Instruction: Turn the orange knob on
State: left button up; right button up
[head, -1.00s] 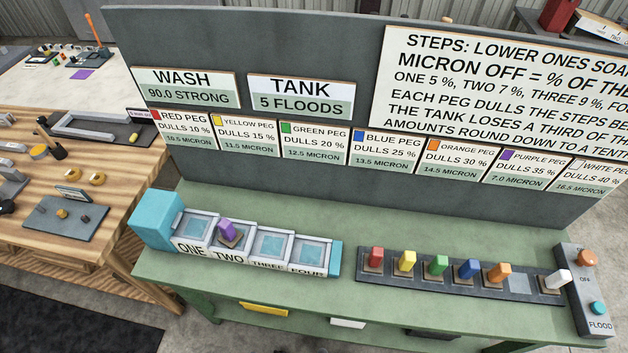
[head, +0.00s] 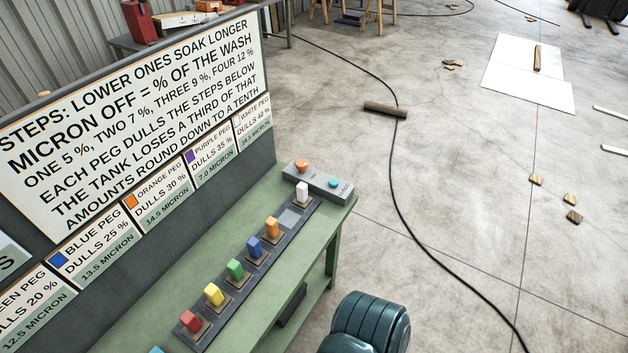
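The orange knob (head: 302,165) sits at the far left end of a grey control box (head: 318,183) on the far end of the green bench. A teal button (head: 334,183) is on the same box, near the FLOOD marking. The knob's setting is too small to tell. Neither of my grippers is in view, and nothing touches the knob.
A dark rack (head: 265,250) holds red, yellow, green, blue, orange and white pegs, with one empty place before the white peg (head: 302,191). The sign board (head: 140,120) stands along the bench's back. Open concrete floor (head: 450,200) with a cable lies to the right.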

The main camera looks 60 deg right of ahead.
aim_at(301, 164)
jog(key=z, duration=2.25)
